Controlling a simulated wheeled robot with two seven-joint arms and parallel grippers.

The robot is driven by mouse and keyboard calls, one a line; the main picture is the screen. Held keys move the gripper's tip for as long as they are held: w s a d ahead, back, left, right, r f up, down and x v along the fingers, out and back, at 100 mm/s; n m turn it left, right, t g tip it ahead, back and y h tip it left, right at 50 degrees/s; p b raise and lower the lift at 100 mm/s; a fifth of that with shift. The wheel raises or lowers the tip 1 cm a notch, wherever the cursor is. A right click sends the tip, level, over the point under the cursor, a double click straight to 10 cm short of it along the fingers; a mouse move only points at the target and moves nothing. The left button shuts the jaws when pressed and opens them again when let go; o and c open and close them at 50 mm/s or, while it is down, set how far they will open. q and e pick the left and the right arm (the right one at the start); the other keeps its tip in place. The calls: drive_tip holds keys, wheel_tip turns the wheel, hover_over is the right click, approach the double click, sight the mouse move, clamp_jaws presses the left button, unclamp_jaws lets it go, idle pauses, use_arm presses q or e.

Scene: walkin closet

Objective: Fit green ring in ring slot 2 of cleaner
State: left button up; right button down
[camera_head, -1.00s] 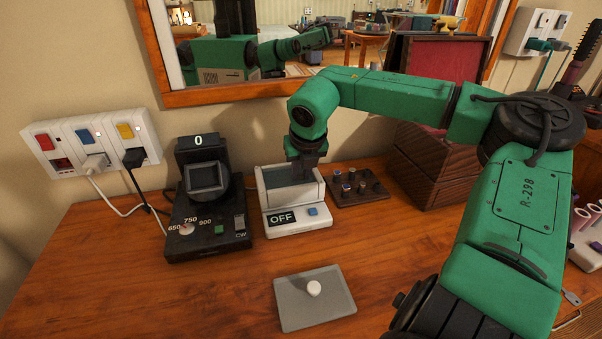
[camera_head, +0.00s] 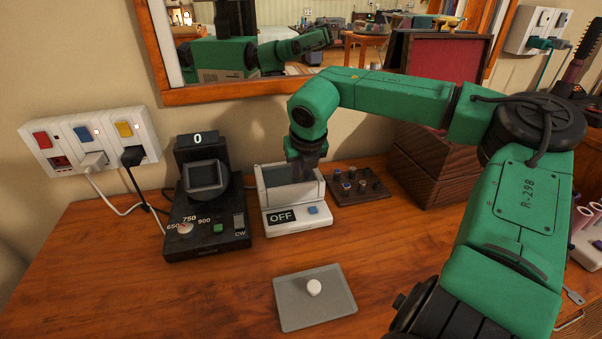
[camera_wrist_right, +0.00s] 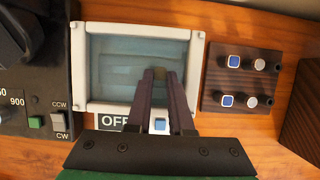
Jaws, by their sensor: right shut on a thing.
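The cleaner (camera_head: 297,219) is a white box with a glassy tank on top, an "OFF" display and a blue button. It stands at the back middle of the table. My right gripper (camera_wrist_right: 160,77) reaches down into the tank. Its fingers are nearly together, shut on a small olive-coloured thing, likely the green ring, mostly hidden between the tips. The tank (camera_wrist_right: 115,52) also shows in the wrist view; its slots cannot be told apart there. My left gripper is not in view.
A dark ring stand (camera_head: 368,196) with several rings is right of the cleaner. A black device (camera_head: 208,240) with a "0" display is left. A grey lid (camera_head: 292,311) with a white knob lies in front. A wooden box (camera_head: 430,180) stands behind right.

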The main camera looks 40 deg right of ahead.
drive_tip(key=c, duration=0.7)
unclamp_jaws()
drive_tip(key=shift+c, duration=0.2)
drive_tip(key=shift+r, duration=0.1)
drive_tip(key=shift+r, duration=0.4)
drive_tip(key=v, duration=1.3)
drive_tip(key=shift+s+a+r+p, duration=0.2)
drive_tip(key=shift+s+a+p, duration=0.1)
drive_tip(key=shift+p, duration=0.1)
